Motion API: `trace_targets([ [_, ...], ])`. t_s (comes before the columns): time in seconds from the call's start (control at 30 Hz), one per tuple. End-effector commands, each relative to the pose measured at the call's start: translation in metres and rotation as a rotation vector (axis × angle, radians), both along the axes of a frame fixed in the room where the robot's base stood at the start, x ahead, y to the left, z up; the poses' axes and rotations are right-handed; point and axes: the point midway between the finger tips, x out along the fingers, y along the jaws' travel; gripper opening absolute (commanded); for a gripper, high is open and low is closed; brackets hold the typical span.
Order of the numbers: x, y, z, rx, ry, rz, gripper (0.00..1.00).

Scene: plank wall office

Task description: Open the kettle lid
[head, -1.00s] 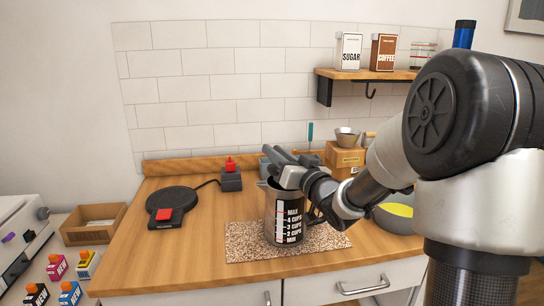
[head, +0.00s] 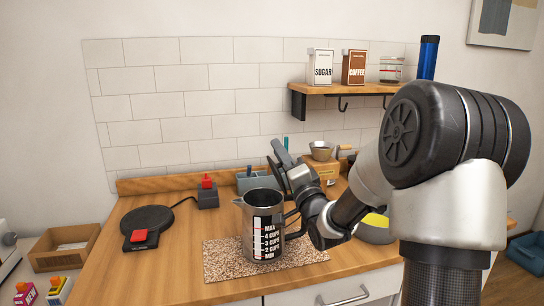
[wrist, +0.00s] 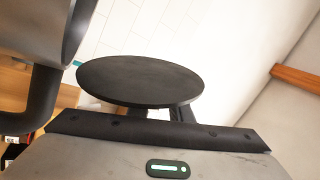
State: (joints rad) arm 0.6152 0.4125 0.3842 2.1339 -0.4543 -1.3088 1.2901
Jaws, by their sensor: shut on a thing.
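The kettle (head: 250,228) is a grey metal jug with a dark handle and a black cup scale. It stands upright on the speckled mat (head: 225,262), and its top is open. My gripper (head: 285,172) is raised beyond the rim on the right, apart from the kettle. It is shut on the lid, a flat black disc that fills the middle of the wrist view (wrist: 140,80). The fingers are mostly hidden behind the lid there. The kettle's wall (wrist: 45,25) and handle (wrist: 45,100) show at the left of the wrist view.
The black round kettle base (head: 148,217) with a red switch lies at the left of the counter. A small box with a red top (head: 207,195), a blue-grey holder (head: 258,180) and a wooden box (head: 325,168) stand behind. A bowl (head: 375,232) is at the right.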

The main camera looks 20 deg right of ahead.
Motion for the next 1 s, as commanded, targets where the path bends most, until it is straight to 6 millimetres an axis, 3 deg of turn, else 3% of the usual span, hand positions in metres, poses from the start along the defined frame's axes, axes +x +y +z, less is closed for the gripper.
trace_targets([
  [0.33, 0.0, -0.013, 0.0, 0.135, -0.002, 0.001, 0.0],
  [0.87, 0.0, -0.016, -0.001, 0.158, -0.001, 0.001, 0.0],
  [0.9, 0.0, -0.016, -0.001, 0.157, -0.001, 0.0, 0.24],
  [1.0, 0.0, -0.015, -0.001, 0.157, -0.001, 0.001, 0.38],
])
